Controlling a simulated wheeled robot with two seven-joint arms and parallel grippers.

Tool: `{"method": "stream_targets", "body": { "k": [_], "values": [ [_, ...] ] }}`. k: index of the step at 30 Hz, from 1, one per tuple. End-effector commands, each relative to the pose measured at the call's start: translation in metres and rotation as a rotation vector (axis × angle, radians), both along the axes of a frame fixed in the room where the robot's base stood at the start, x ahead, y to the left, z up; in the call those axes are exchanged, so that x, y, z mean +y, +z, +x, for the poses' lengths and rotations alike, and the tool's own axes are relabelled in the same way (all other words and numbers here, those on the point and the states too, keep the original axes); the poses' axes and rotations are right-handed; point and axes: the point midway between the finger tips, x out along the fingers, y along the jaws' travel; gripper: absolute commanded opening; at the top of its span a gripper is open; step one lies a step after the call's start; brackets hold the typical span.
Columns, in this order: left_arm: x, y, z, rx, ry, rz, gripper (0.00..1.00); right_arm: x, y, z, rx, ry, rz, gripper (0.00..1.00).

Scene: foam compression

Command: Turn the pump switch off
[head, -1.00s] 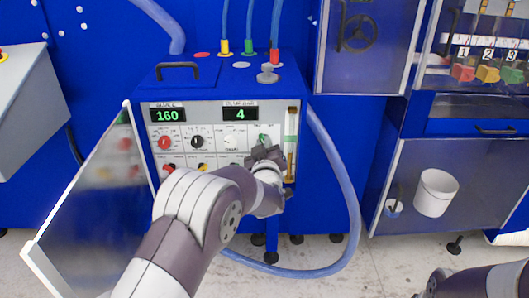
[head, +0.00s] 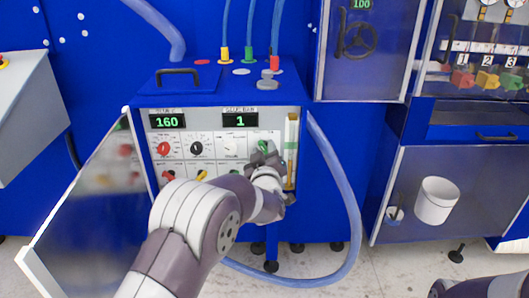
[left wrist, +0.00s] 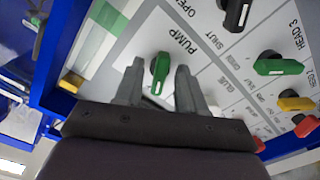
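The green pump switch (left wrist: 160,72) sits on a white panel under the label PUMP in the left wrist view. My left gripper (left wrist: 160,68) is open, with one finger on each side of the switch. Gaps show between the fingers and the knob, so it is not gripped. In the head view my left gripper (head: 266,150) is at the right part of the machine's control panel (head: 222,164) and mostly covers the switch. The panel's displays read 160 (head: 167,121) and 1 (head: 240,121). My right gripper is out of view; only part of that arm shows at bottom right.
The machine's door (head: 88,195) hangs open at left. A blue hose (head: 342,180) curves down the machine's right side. Other knobs, including a green one (left wrist: 278,66) and a black one (left wrist: 235,14), are near the gripper.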

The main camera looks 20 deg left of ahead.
Motion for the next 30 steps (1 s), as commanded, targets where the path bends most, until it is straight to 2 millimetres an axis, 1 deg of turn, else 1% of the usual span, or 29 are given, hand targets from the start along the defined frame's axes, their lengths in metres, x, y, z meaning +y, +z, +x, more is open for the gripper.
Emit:
{"method": "stream_targets", "body": {
  "k": [5, 8, 11, 15, 18, 21, 24, 30],
  "values": [
    [-0.001, 0.0, -0.003, 0.0, 0.0, 0.001, 0.39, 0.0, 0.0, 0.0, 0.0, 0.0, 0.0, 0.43],
    [-0.005, 0.0, -0.015, 0.0, -0.002, 0.0, 0.39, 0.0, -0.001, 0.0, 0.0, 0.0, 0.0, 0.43],
    [-0.012, 0.001, -0.037, -0.001, -0.003, 0.0, 0.39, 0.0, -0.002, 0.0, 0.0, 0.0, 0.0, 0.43],
    [-0.022, 0.0, -0.074, -0.001, -0.003, 0.0, 0.39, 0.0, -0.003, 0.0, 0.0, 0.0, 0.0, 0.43],
    [-0.029, 0.0, -0.097, -0.001, -0.003, 0.0, 0.39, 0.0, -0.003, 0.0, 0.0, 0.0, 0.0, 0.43],
    [-0.033, 0.0, -0.112, 0.0, -0.002, 0.0, 0.39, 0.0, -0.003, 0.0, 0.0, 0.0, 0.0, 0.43],
    [-0.035, 0.0, -0.12, 0.001, -0.001, 0.0, 0.39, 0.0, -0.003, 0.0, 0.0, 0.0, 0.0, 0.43],
    [-0.035, 0.0, -0.122, 0.0, 0.001, 0.0, 0.39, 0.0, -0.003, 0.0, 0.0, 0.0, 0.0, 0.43]
  ]
}}
